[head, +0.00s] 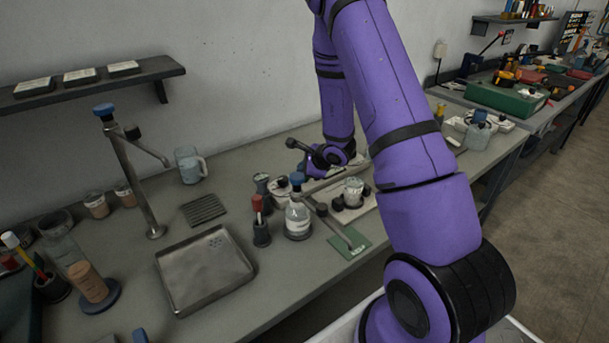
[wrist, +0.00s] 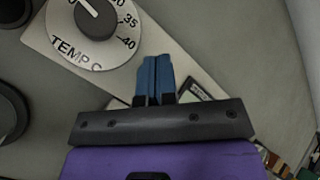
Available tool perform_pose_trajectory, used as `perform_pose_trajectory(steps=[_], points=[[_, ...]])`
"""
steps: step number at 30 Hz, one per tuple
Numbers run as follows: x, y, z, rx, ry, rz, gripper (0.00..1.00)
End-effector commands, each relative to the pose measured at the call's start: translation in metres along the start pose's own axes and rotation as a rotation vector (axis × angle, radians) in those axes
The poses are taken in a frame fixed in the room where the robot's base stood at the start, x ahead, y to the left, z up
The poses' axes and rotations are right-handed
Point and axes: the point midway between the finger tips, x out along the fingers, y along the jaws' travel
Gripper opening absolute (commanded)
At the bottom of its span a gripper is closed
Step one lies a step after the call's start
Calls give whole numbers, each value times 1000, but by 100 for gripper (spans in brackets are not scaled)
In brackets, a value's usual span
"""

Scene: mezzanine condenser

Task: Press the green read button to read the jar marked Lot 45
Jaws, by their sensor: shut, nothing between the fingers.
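In the wrist view my gripper (wrist: 156,75) has its blue fingers pressed together, with nothing between them, over a pale panel (wrist: 150,45). The panel carries a white dial (wrist: 95,25) marked TEMP C, to the left of the fingers. A small display (wrist: 195,92) shows partly behind the gripper body. In the head view my wrist is low over the bench, and the fingertips cannot be made out. A small jar (head: 353,188) stands on a pale device in front of it. I can read no lot mark and see no green button in either view.
A metal tray (head: 205,270) and a tall metal stand (head: 135,180) are at left.

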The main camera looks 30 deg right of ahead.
Motion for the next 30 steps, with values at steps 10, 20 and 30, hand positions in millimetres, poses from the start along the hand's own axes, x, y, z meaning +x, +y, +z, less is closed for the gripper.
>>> perform_pose_trajectory(steps=[10,20,30], points=[[3,2,-2,0,1,1,0],[4,3,-3,0,1,1,0],[-2,-2,2,0,-1,-1,0]])
